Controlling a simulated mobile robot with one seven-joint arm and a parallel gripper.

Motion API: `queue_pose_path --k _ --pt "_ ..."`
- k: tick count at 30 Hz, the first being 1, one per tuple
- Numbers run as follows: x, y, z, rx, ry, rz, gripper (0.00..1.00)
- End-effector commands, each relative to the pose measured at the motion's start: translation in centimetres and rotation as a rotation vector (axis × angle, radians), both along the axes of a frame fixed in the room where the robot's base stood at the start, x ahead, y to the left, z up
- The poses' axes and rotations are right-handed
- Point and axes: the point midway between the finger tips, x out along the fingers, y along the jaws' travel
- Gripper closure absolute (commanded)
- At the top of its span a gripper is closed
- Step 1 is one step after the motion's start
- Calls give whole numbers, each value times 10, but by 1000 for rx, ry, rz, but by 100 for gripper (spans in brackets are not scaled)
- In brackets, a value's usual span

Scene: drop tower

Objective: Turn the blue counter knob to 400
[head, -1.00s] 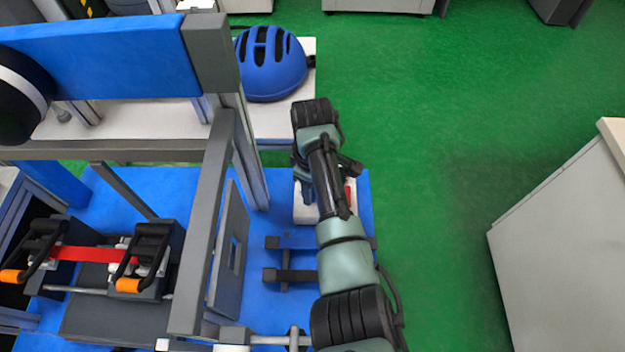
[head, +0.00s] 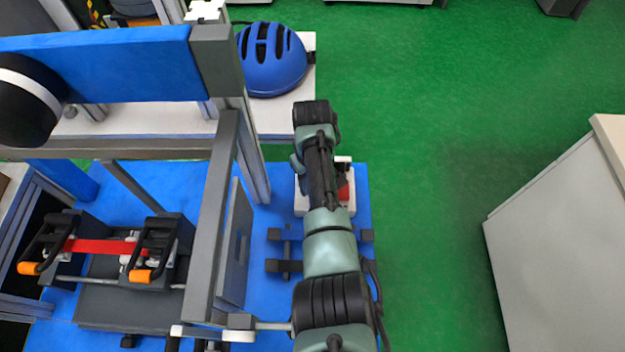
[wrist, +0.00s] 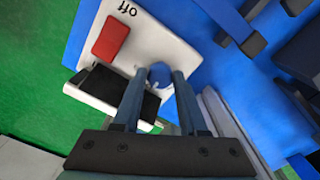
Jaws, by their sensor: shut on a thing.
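The white counter box (wrist: 150,40) shows in the wrist view with a red button (wrist: 111,37), the word "off" and a dark display (wrist: 115,90). The blue counter knob (wrist: 160,74) sits on the box between the fingertips of my gripper (wrist: 158,76). The gripper is shut on the knob; the fingers partly cover it. The number on the display cannot be read. In the head view, the box (head: 301,203) is partly hidden under my arm, and the knob and fingertips are out of sight there.
The blue base plate (head: 262,225) carries a grey frame post (head: 212,230) left of my arm. Dark brackets (head: 285,267) stand near the box. A blue helmet (head: 272,60) lies on a white table behind. A grey cabinet (head: 560,230) stands right; green floor between is clear.

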Motion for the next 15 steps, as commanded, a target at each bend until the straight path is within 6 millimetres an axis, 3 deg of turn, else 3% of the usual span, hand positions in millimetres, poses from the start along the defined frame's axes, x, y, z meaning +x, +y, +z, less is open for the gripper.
queue_pose_path --k 10,11,15 --pt "1 1 0 1 -2 -1 100" --pt "1 1 0 1 -2 -1 56" --pt "1 0 0 1 -2 -1 31"
